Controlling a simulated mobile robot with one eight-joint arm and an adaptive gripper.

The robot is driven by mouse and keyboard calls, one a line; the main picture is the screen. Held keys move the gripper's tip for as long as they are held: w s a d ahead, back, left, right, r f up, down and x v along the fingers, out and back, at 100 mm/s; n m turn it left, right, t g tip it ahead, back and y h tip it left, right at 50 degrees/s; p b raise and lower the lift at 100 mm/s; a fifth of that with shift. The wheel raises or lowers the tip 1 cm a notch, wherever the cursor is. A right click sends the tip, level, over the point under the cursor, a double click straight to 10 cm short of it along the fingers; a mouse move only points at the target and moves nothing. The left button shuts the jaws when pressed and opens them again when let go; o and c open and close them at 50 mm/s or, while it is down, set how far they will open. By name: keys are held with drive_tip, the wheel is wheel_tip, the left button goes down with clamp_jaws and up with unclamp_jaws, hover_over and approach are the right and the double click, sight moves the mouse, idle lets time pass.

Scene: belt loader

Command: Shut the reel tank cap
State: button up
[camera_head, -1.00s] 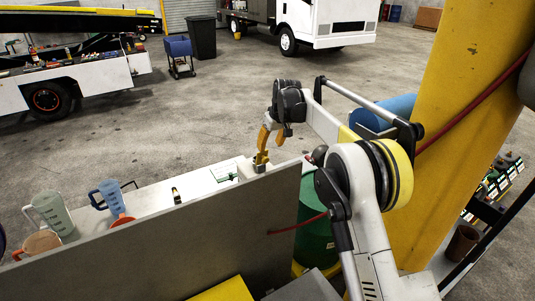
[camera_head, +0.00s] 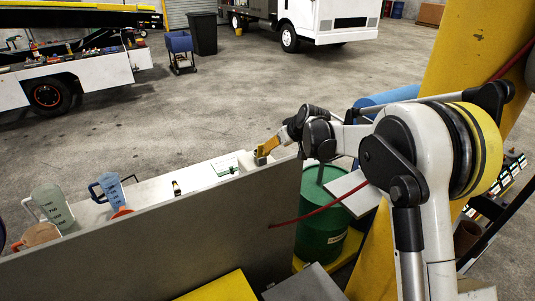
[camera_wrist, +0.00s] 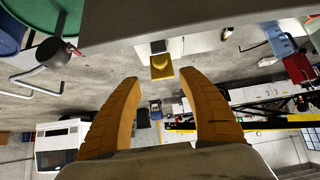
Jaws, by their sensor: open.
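The reel tank, a small white box (camera_head: 246,163), stands at the right end of the white bench top behind the grey panel. In the wrist view, a yellow cap (camera_wrist: 162,68) with a rounded face sits at its edge, beside a dark square part (camera_wrist: 158,46). The cap looks raised rather than flat, but its exact angle is hard to tell. My gripper (camera_wrist: 161,79) is open and empty, its two orange fingers spread either side of the cap's line and short of it. In the head view my gripper (camera_head: 268,148) is just right of the box, overlapping the cap area.
The grey panel (camera_head: 160,235) stands in front of the bench. A green drum (camera_head: 322,235) and a red hose (camera_head: 325,209) are right of it, below my arm. Jugs (camera_head: 52,208) stand on the bench's left. A yellow pillar (camera_head: 462,60) rises at right.

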sight(265, 153)
drive_tip(key=x, duration=1)
drive_tip(key=shift+w+f+b, duration=0.2)
drive_tip(key=shift+f+b, duration=0.1)
drive_tip(key=shift+b, duration=0.05)
drive_tip(key=shift+c, duration=0.4)
clamp_jaws()
